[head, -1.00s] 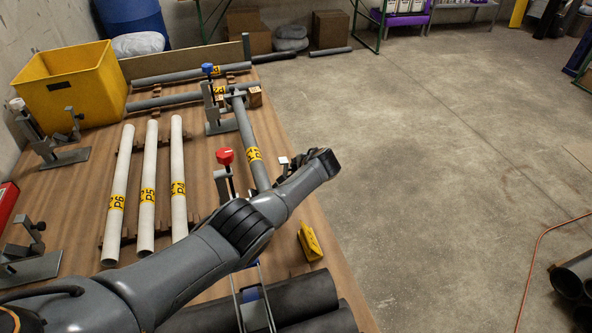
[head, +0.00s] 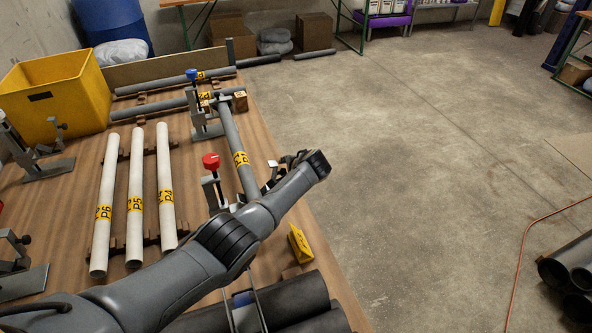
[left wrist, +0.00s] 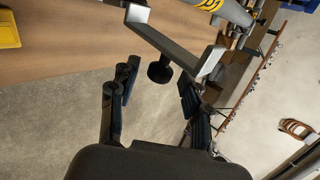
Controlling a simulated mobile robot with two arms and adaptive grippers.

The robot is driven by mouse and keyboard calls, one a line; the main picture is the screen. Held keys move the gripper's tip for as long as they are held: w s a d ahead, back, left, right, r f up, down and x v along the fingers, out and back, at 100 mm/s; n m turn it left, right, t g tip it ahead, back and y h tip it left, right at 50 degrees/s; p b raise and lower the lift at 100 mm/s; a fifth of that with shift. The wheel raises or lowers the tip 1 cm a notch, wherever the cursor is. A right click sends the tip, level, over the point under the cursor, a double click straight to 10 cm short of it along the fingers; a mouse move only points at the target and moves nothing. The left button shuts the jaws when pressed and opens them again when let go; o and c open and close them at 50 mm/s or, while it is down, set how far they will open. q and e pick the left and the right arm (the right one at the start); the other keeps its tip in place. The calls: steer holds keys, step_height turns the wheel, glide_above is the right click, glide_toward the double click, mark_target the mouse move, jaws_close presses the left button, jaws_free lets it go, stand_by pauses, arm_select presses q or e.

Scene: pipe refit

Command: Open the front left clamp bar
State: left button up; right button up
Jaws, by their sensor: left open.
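A grey clamp with a red knob (head: 211,161) stands at the near end of a grey pipe (head: 232,150) with a yellow label; my arm partly hides it. My left gripper (head: 273,174) is beside this pipe, near a small pale metal piece (head: 275,166). In the left wrist view my left gripper (left wrist: 157,78) is open, its two dark fingers spread. A grey metal clamp bar (left wrist: 172,42) crosses ahead of the fingers. A round black knob (left wrist: 160,72) below the bar lies between the fingertips in the picture; I cannot tell whether they touch. My right gripper is not in view.
A second clamp with a blue knob (head: 192,76) stands at the pipe's far end. Three white pipes (head: 135,200) lie on brown racks. A yellow bin (head: 52,98) and other clamps stand at the left. Dark thick pipes (head: 290,298) and a yellow block (head: 299,243) are at the near right edge.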

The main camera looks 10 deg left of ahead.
arm_select(q)
steer(key=v, duration=1.1)
steer(key=shift+f, duration=0.2)
